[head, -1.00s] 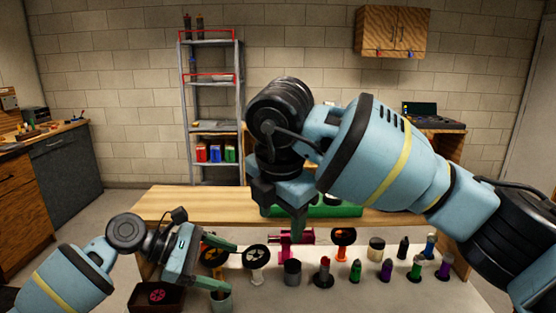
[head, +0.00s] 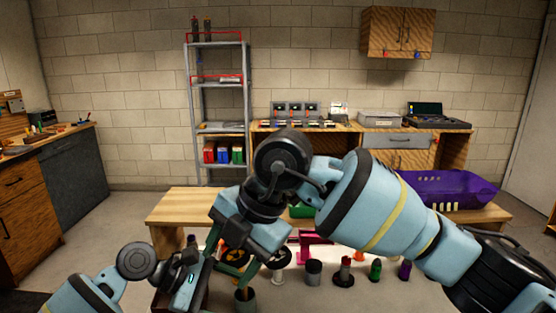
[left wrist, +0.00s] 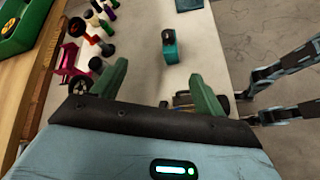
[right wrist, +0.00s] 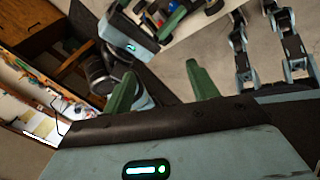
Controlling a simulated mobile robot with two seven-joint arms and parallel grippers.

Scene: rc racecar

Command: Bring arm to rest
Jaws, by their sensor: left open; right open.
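My right arm reaches in from the right in the head view and is bent at the wrist. Its gripper (head: 228,238) hangs in front of the table, pointing down and to the left. In the right wrist view the gripper (right wrist: 162,80) has its green fingers apart with nothing between them. My left gripper (head: 188,278) is low on the left in the head view, partly hidden by the right one. In the left wrist view its fingers (left wrist: 158,85) are apart and empty, above the light worktop. The right wrist view shows my left gripper close ahead, at the upper left.
The light worktop (head: 330,295) bears wheels, a pink stand (head: 308,245) and several small bottles and cups. Behind it are a wooden table (head: 170,208) with a purple bin (head: 450,188), a metal shelf (head: 220,110) and a workbench (head: 460,150). Floor is clear at the left.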

